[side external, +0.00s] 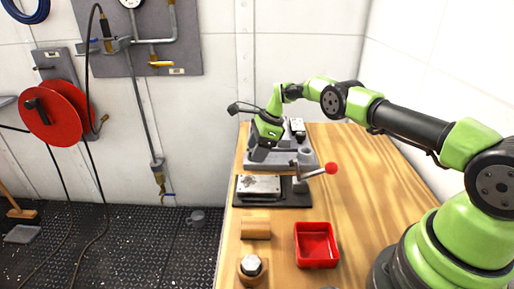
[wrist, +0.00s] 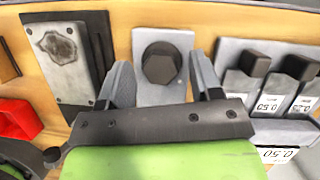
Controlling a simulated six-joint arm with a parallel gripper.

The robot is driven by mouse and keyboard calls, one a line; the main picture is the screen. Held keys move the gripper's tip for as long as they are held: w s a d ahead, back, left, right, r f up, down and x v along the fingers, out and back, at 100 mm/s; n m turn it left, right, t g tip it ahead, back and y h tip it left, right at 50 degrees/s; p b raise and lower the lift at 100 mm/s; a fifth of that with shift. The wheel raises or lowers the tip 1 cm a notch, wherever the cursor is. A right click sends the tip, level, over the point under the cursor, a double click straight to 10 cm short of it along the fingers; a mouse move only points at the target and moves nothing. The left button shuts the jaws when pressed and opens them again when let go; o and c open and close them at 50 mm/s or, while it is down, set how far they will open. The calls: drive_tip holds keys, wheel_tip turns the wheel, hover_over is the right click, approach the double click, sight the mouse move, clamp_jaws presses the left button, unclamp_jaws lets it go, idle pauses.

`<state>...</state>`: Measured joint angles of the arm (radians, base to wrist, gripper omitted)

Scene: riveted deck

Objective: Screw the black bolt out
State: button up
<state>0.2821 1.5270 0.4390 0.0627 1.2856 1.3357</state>
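The black bolt (wrist: 162,62) shows its hexagonal head in the wrist view, set in a grey block (wrist: 150,95). My gripper (wrist: 160,68) is open, with one finger to the left of the bolt head and one to the right. I see gaps between the fingers and the head, and the height of the fingertips over it is hard to tell. In the side external view my gripper (side external: 258,154) points down at the grey fixture (side external: 285,160); the bolt is hidden there behind my gripper.
A lever with a red knob (side external: 331,168) sticks out. Labelled black-topped blocks (wrist: 296,70) stand right of the bolt. Wood at right is clear.

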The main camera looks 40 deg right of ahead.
drive_tip(key=shift+r, duration=0.15)
drive_tip(key=v, duration=0.9)
drive_tip(key=shift+d+r, duration=0.15)
drive_tip(key=shift+r, duration=0.15)
drive_tip(key=shift+s, duration=0.15)
drive_tip(key=a+f+m, duration=0.1)
drive_tip(key=f+m, duration=0.1)
drive_tip(key=f, duration=0.1)
drive_tip(key=w+a+f+m+t+h, duration=0.1)
drive_tip(key=f+m, duration=0.1)
drive_tip(key=f, duration=0.1)
drive_tip(key=w+a+f+m, duration=0.1)
drive_tip(key=f+m, duration=0.1)
drive_tip(key=f, duration=0.1)
drive_tip(key=shift+a+t+h, duration=0.2)
drive_tip(key=shift+t+h, duration=0.1)
drive_tip(key=shift+t, duration=0.1)
